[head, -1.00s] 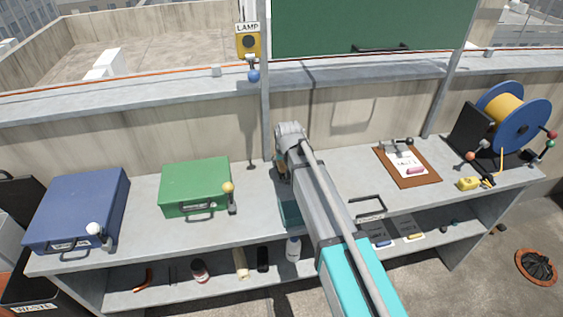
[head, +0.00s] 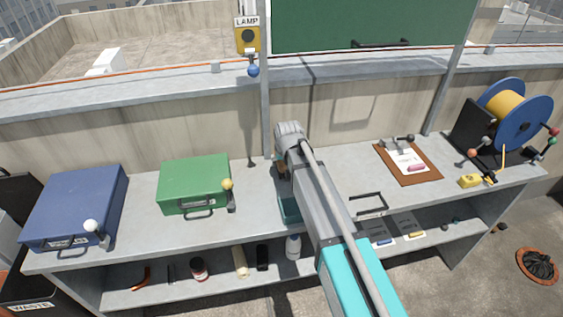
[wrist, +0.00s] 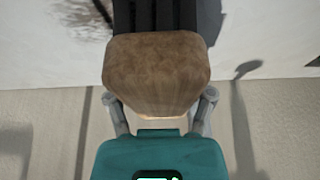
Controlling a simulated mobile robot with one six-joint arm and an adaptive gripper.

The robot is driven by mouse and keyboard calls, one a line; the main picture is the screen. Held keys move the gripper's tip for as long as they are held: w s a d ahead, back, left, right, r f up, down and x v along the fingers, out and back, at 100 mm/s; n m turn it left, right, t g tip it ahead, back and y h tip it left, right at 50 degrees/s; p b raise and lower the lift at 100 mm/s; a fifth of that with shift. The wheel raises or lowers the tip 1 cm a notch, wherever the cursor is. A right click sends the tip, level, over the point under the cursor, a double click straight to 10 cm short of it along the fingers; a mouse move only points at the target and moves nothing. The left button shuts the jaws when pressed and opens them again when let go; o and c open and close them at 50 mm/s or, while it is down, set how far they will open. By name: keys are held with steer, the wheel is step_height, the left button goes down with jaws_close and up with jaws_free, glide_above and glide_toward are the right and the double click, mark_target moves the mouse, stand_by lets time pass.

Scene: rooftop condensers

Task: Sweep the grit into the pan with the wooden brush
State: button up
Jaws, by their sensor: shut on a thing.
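The wooden brush shows in the wrist view as a brown, rounded block (wrist: 157,72). My gripper (wrist: 160,103) is shut on it, with a grey finger at each side. A black ridged part (wrist: 155,14) lies beyond the wood; I cannot tell whether it is bristles or the pan. Dark specks that look like grit (wrist: 92,9) lie on the pale surface left of it. In the head view my arm hides most of the gripper and brush, over the middle of the bench.
A green case (head: 194,180) and a blue case (head: 75,205) stand on the bench at left. A clipboard (head: 424,172) and a cable reel (head: 524,120) stand at right. The concrete wall (head: 345,110) runs close behind. Several small items lie on the lower shelf (head: 215,277).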

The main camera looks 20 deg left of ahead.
mark_target(285, 169)
steer(key=shift+f, duration=0.15)
steer(key=shift+s+d, duration=0.1)
steer(key=shift+s+d, duration=0.45)
steer(key=shift+s, duration=0.25)
steer(key=shift+s+d, duration=0.4)
steer(key=shift+s, duration=0.3)
steer(key=shift+s, duration=0.1)
steer(key=shift+s+d, duration=0.5)
steer(key=shift+s, duration=0.25)
steer(key=shift+s+d, duration=0.45)
steer(key=shift+s, duration=0.25)
steer(key=shift+w+d, duration=0.55)
steer(key=shift+d, duration=0.2)
